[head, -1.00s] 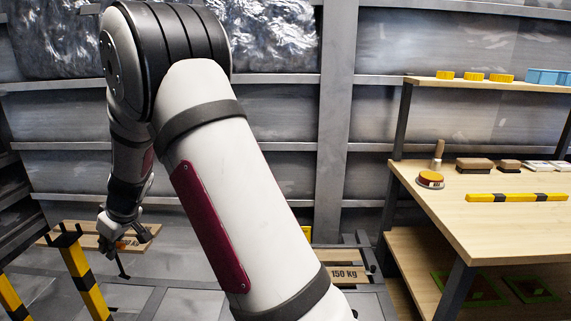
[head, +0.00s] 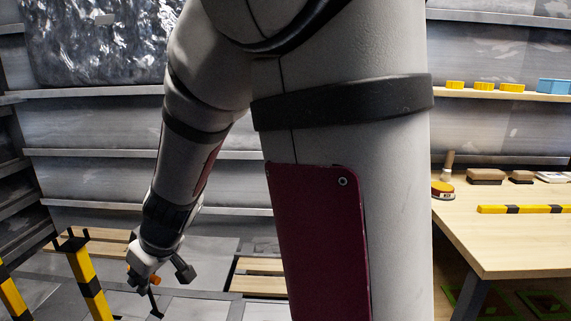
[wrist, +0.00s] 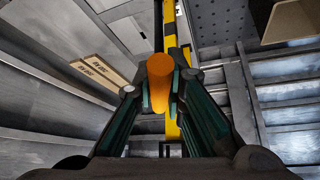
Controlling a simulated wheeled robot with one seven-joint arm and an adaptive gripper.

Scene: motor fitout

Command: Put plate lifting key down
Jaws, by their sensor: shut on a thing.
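The plate lifting key (wrist: 160,72) shows in the wrist view as a thick orange handle between my fingertips. My gripper (wrist: 160,98) is shut on it. In the head view my gripper (head: 160,276) hangs at the lower left, with a bit of orange and a thin black shaft (head: 154,302) below it. The key is held in the air over the grey floor, apart from the workbench (head: 500,240). The lower end of the key is hidden in the wrist view.
A yellow-black trestle (head: 88,280) stands just left of my gripper. Wooden pallets (head: 258,283) lie on the floor. The bench at the right carries a striped bar (head: 520,209), a red-yellow round item (head: 443,190) and brown blocks (head: 486,176). The bench top's front part is clear.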

